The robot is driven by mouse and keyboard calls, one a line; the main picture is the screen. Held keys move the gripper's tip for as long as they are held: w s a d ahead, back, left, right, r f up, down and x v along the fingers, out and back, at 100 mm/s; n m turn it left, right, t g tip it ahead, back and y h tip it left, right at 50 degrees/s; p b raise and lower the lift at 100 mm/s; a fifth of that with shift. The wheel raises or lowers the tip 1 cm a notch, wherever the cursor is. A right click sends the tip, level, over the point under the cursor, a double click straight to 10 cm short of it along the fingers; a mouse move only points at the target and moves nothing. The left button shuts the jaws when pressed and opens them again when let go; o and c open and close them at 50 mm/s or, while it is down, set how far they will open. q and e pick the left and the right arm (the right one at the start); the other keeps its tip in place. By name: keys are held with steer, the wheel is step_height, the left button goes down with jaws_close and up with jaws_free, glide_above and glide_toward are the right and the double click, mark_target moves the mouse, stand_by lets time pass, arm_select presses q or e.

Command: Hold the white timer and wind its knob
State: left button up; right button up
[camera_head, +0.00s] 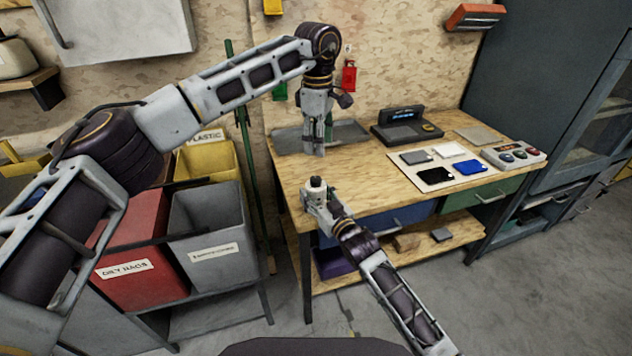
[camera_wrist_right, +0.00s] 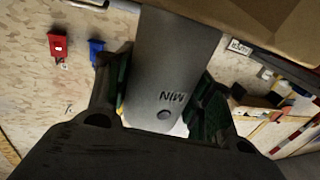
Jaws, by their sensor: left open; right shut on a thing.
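The white timer (camera_head: 316,192) is upright in my right gripper (camera_head: 318,204), in front of the workbench's left end. Its dark knob (camera_head: 316,181) is on top. In the right wrist view the timer body (camera_wrist_right: 168,65) looks grey, carries upside-down "MIN" lettering and a round dot, and sits between the two dark finger pads. The knob cannot be made out there. My left gripper (camera_head: 317,150) points down, open and empty, a short way above the knob and apart from it.
The wooden workbench (camera_head: 375,185) holds a grey tray (camera_head: 345,131), a dark device with a display (camera_head: 406,130), a board with cards (camera_head: 437,178) and a button box (camera_head: 513,154). Red (camera_head: 150,235) and grey (camera_head: 212,220) bins stand at left. A grey cabinet is at right.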

mark_target(316, 178)
arm_select(q)
steer(key=n, duration=2.7)
steer(key=shift+s+a+r, duration=0.1)
steer(key=shift+a+r, duration=0.15)
steer(key=shift+a, duration=0.05)
steer(key=shift+f, duration=0.15)
stand_by(0.5)
steer(key=shift+f, duration=5.85)
steer(key=c, duration=1)
